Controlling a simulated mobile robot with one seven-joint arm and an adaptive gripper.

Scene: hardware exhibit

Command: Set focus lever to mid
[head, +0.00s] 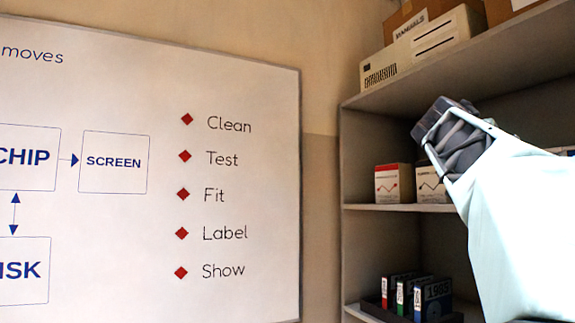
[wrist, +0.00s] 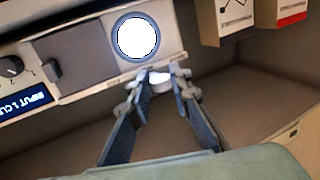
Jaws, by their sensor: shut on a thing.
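In the wrist view a pale device with a bright round lens (wrist: 137,37) fills the upper left. Just below the lens, a small pale piece, which looks like the focus lever (wrist: 160,86), shows between the fingertips of my gripper (wrist: 157,78). The two fingers lean inward and are shut on this piece; its exact setting cannot be read. In the head view the dark end of my gripper (head: 450,130) is in front of the shelves, and I cannot make out the lever or the lens there.
The device carries a dark knob (wrist: 10,66) and a blue display (wrist: 32,97). Small boxes (wrist: 237,15) stand close by at upper right. In the head view, shelves hold a vented unit (head: 410,50), boxes (head: 393,184) and binders (head: 433,298); a whiteboard (head: 150,230) hangs left.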

